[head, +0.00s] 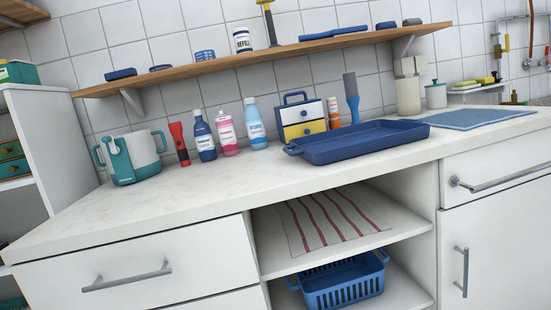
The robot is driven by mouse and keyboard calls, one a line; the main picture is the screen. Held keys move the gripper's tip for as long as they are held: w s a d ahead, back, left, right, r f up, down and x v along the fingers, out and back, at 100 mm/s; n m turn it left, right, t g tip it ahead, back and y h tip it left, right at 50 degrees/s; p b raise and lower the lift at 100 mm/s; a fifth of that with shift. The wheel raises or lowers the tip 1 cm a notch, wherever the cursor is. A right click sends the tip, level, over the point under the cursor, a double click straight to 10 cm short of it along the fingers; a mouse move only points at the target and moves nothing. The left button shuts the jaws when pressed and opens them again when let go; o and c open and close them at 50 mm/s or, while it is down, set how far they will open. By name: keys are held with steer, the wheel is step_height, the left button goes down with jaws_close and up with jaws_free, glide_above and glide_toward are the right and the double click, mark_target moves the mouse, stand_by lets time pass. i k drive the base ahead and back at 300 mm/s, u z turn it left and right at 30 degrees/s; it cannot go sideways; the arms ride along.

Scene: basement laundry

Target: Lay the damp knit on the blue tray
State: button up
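The blue tray (365,145) sits on the white counter, right of the middle, with low walls and a handle at its left end. Its inside looks empty. I see nothing that is clearly a damp knit. A flat white cloth with red stripes (318,222) lies on the open shelf under the counter; I cannot tell if it is knitted or damp. A flat blue textured mat or cloth (478,119) lies on the counter right of the tray. My gripper is not in view.
A wall shelf (270,54) hangs above. A blue basket (343,285) stands below. The counter's front is clear.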

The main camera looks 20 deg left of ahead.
mark_target(364, 140)
steer(key=u, duration=0.35)
steer(key=i, duration=2.5)
steer(key=z, duration=0.05)
